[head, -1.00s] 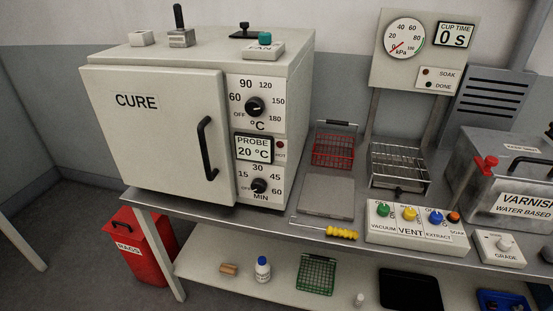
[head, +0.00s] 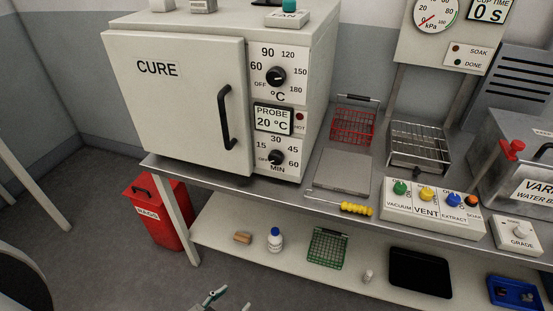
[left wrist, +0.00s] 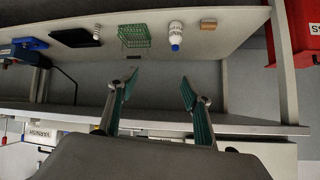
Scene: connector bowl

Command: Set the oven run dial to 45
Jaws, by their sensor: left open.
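The oven (head: 180,110), marked CURE, stands on the steel bench with its door shut. Its run dial (head: 277,157) is the lower black knob, with marks OFF, 15, 30, 45, 60 and MIN. Its pointer is too small to read surely. The temperature dial (head: 276,76) sits above it, with a PROBE display (head: 272,119) reading 20 °C between. My left gripper (head: 230,301) shows only its fingertips at the bottom edge, low and well away from the dial. In the left wrist view, the gripper (left wrist: 160,80) is open and empty. My right gripper is not in view.
The lower shelf (head: 215,222) holds a white bottle (head: 275,239), a green basket (head: 328,247) and a black tray (head: 420,272). A red rags bin (head: 160,215) stands left of the bench. A yellow-handled tool (head: 355,209) lies near the bench's front edge, right of the oven.

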